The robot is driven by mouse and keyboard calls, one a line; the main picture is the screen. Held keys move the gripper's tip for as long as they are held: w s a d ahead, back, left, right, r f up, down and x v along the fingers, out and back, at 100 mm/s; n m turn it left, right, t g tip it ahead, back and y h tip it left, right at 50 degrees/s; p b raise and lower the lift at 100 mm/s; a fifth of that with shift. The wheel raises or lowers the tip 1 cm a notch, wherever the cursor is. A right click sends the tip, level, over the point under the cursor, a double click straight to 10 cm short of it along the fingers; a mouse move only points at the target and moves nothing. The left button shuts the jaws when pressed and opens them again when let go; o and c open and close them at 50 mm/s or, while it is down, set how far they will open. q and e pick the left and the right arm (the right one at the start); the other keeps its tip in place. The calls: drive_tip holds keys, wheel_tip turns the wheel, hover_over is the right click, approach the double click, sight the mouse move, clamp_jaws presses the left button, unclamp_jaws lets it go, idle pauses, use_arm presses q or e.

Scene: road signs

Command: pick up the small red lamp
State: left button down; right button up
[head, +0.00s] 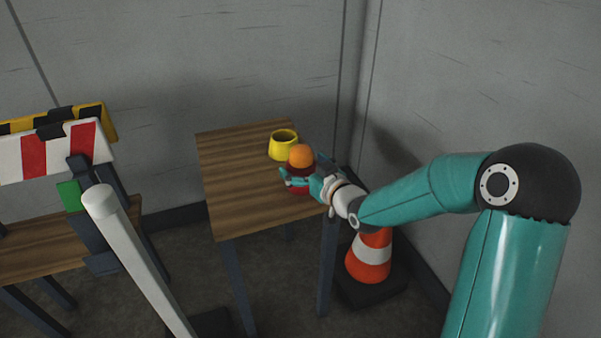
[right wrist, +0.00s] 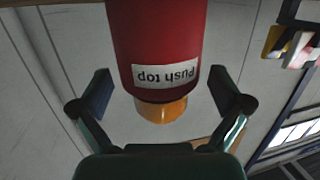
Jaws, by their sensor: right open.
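The small red lamp has an orange dome (head: 301,155) and a red body, mostly hidden behind my right gripper in the head view. It stands upright on the wooden table. In the right wrist view its red body (right wrist: 155,40) appears upside down, with a white "Push top" label. My right gripper (head: 297,181) is open at the lamp. In the right wrist view its two fingers (right wrist: 160,78) stand on either side of the lamp, with gaps visible on both sides. My left gripper is not in view.
A yellow cup-like object (head: 283,151) stands behind the lamp on the wooden table (head: 238,185). An orange-and-white cone (head: 369,268) stands on the floor at the table's right. A striped barrier (head: 45,155) and white post (head: 140,255) are at the left. The table's left half is clear.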

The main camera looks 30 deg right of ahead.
drive_tip(key=shift+w, duration=0.5)
drive_tip(key=c, duration=1.4)
drive_tip(key=shift+r, duration=0.15)
wheel_tip(320, 180, up, 20)
drive_tip(key=p, duration=0.5)
drive_tip(key=shift+p, duration=0.3)
